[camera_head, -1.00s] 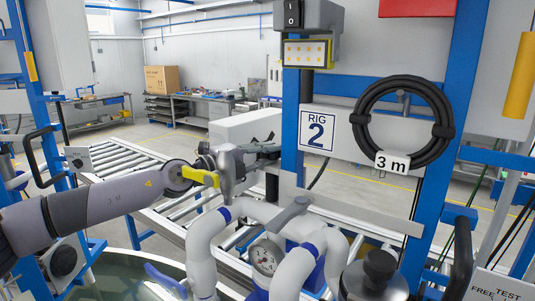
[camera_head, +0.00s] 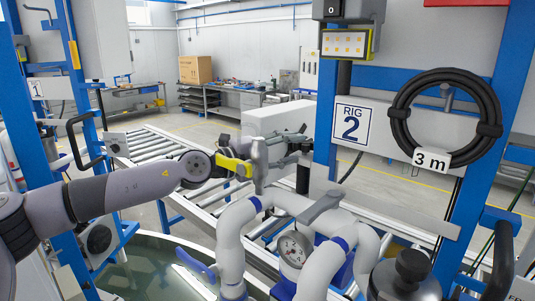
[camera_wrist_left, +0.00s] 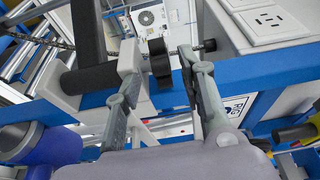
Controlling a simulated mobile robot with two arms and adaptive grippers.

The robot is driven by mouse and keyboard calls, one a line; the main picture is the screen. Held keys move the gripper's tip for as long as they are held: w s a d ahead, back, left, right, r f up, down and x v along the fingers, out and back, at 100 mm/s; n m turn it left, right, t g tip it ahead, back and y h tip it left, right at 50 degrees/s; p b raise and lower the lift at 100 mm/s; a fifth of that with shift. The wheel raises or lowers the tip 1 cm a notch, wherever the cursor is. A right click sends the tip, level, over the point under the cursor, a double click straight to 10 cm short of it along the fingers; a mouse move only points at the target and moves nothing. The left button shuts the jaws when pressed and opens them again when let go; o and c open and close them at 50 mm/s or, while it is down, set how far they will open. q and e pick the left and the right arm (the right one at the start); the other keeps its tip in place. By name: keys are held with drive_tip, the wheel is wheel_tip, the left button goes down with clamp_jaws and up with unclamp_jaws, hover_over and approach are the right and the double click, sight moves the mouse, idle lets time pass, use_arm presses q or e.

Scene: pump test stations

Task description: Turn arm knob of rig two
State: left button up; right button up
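Rig two carries a white plate with the RIG 2 sign (camera_head: 351,124) on its blue frame. My left gripper (camera_head: 303,140) reaches in from the left and points at the frame just left of this sign. In the left wrist view my left gripper (camera_wrist_left: 168,58) has its fingers apart. A smaller black knob-like end (camera_wrist_left: 209,45) shows beyond the right fingertip. In the head view I cannot make out the knob. My right gripper is not in view.
A coiled black hose (camera_head: 403,115) hangs right of the sign. A switch box (camera_head: 349,10) and a lit panel (camera_head: 345,44) sit above. A roller conveyor (camera_head: 160,145) runs behind.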

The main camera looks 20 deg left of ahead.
use_arm(q)
drive_tip(key=v, duration=0.9)
drive_tip(key=shift+d, duration=0.1)
